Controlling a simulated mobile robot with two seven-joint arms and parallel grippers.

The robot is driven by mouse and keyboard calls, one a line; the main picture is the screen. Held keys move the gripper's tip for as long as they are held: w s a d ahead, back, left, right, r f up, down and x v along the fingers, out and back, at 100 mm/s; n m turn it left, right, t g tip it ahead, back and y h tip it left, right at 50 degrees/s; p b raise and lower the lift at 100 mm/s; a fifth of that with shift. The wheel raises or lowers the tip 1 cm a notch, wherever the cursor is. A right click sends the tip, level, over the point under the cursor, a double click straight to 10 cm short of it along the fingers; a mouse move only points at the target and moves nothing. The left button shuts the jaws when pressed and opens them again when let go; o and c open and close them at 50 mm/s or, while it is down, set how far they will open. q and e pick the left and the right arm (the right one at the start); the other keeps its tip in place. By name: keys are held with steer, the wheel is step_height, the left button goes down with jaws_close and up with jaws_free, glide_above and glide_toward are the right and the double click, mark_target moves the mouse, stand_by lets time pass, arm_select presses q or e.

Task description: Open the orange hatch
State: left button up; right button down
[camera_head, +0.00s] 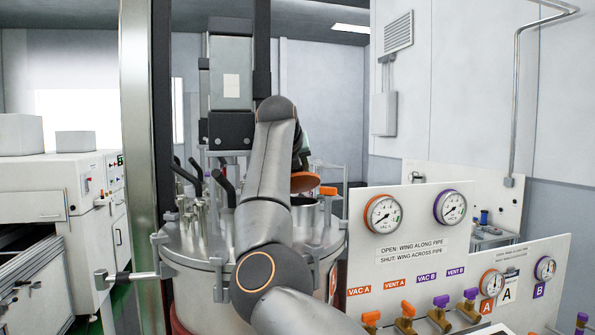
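An orange round hatch lid (304,182) shows on top of the steel vessel (190,254), just right of my forearm. It looks tilted, with a grey rim below it. An orange tab (328,191) sticks out to its right. One arm of mine rises from the bottom, apparently the right one, and bends over at the top. Its dark hand (302,150) hangs just above the orange lid, mostly hidden behind the forearm. I cannot see its fingers or whether they touch the lid. My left gripper is not in view.
Black-handled levers (223,187) and clamps stand around the vessel's lid. A metal post (138,150) stands at left. At right is a white panel (408,262) with gauges (383,214) and orange and purple valves (407,309). A white machine (85,190) stands far left.

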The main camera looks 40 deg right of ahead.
steer(key=shift+r, duration=0.15)
stand_by(0.3)
steer(key=c, duration=0.8)
jaws_free()
steer(key=b+v, duration=0.2)
steer(key=v, duration=1)
steer(key=shift+s+a+r+b, duration=0.1)
steer(key=shift+s+a+b, duration=0.05)
steer(key=shift+b, duration=0.15)
